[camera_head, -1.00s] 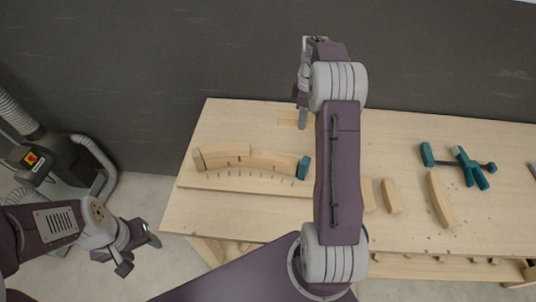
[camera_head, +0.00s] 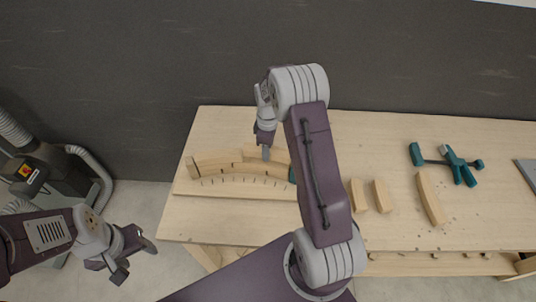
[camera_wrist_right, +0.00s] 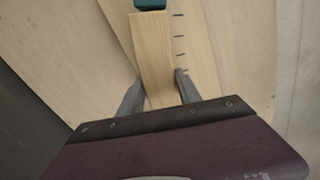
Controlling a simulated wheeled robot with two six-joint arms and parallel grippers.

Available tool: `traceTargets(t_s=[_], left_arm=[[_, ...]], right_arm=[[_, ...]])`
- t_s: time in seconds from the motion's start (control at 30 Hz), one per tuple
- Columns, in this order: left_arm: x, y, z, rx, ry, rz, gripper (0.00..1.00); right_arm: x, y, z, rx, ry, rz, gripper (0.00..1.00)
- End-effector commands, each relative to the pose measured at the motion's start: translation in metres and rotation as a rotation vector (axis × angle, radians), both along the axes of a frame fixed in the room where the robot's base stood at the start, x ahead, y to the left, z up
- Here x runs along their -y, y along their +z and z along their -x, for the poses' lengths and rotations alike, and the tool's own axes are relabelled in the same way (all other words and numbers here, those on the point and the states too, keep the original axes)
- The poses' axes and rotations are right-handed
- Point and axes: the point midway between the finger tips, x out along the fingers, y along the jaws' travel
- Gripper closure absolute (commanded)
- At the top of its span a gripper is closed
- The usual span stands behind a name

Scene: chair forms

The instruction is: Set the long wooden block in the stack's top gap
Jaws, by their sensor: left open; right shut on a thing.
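The curved stack of light wooden pieces (camera_head: 222,169) sits on a marked wooden base (camera_head: 225,188) at the left of the bench. Its upper left piece (camera_head: 218,161) lies in place. My right gripper (camera_head: 266,152) is shut on the long wooden block (camera_head: 282,156), over the stack's right upper part. The block also shows between both fingers in the right wrist view (camera_wrist_right: 152,45), with a teal stop (camera_wrist_right: 150,4) at its far end. I cannot tell whether the block touches the layer below. My left gripper (camera_head: 136,257) is open and empty, off the bench's left edge.
Two short wooden blocks (camera_head: 383,196) and a longer curved one (camera_head: 430,198) lie right of my right arm. A teal clamp (camera_head: 458,165) lies at the back right. The bench top (camera_head: 370,135) behind them is clear. A grey wall stands behind.

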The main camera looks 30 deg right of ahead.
Motion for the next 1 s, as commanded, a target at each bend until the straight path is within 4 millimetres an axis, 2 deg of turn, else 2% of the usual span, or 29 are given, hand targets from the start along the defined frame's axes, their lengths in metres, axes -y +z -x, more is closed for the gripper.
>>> traceTargets(t_s=[0.1,0.2,0.57,0.6,0.63,0.67,1.0], left_arm=[[0.0,0.01,0.0,0.0,0.0,0.0,0.43],[0.0,0.012,0.0,0.0,0.0,0.0,0.43],[0.0,0.008,0.0,0.0,0.0,0.0,0.43],[0.0,0.009,0.0,0.0,0.0,0.0,0.43],[0.0,0.009,0.0,0.0,0.0,0.0,0.43],[0.0,0.009,0.0,0.0,0.0,0.0,0.43],[0.0,0.013,0.0,0.0,0.0,0.0,0.43]], right_arm=[[0.0,-0.02,0.002,-0.006,0.0,-0.002,1.0],[0.0,-0.032,0.001,-0.004,0.0,-0.001,1.0],[0.0,-0.039,0.001,-0.002,0.0,-0.001,1.0],[0.0,-0.038,0.001,-0.002,0.0,-0.001,0.48],[0.0,-0.037,0.001,-0.002,0.0,-0.001,0.4],[0.0,-0.038,0.001,-0.002,0.0,-0.001,0.38],[0.0,-0.032,0.001,-0.002,0.0,-0.001,0.38]])
